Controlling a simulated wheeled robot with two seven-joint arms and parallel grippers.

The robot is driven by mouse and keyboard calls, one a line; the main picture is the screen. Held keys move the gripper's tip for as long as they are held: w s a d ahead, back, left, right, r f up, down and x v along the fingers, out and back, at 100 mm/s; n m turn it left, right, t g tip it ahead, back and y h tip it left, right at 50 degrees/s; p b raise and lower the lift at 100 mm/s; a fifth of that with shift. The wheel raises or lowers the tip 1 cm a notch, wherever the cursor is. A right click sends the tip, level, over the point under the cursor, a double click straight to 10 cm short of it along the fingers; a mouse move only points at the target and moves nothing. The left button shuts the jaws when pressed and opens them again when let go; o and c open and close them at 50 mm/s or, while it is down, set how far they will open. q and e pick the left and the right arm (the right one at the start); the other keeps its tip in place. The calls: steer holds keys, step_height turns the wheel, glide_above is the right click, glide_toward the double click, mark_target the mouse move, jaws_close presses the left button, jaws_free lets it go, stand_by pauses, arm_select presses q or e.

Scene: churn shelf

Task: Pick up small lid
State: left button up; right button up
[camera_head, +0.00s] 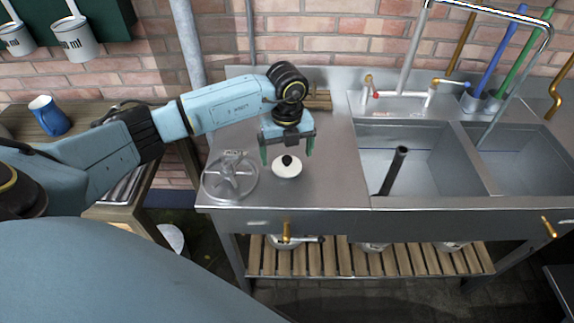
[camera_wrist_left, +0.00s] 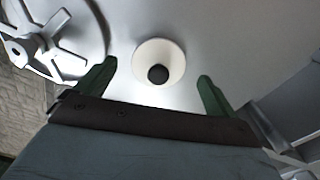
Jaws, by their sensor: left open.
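The small lid (camera_head: 287,170) is a white disc with a black knob, lying on the steel counter left of the sink. It also shows in the left wrist view (camera_wrist_left: 148,58), ahead of the fingers and between their lines. My left gripper (camera_head: 287,154) is open and empty, with its green fingers pointing down just above and behind the lid. The fingers also show in the left wrist view (camera_wrist_left: 156,82), spread wide on either side of the knob. They appear apart from the lid. My right gripper is not in view.
A larger metal lid with a spoked top (camera_head: 231,176) lies just left of the small lid, near the counter's front left edge. The sink (camera_head: 420,157) with a dark pipe leaning in it lies right. A blue mug (camera_head: 49,115) stands on the side table.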

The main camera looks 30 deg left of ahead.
mark_target(285, 166)
arm_select(q)
steer(key=shift+f, duration=1.35)
steer(key=shift+s, duration=0.1)
steer(key=c, duration=1.1)
steer(key=shift+o, duration=0.2)
steer(key=shift+r, duration=0.15)
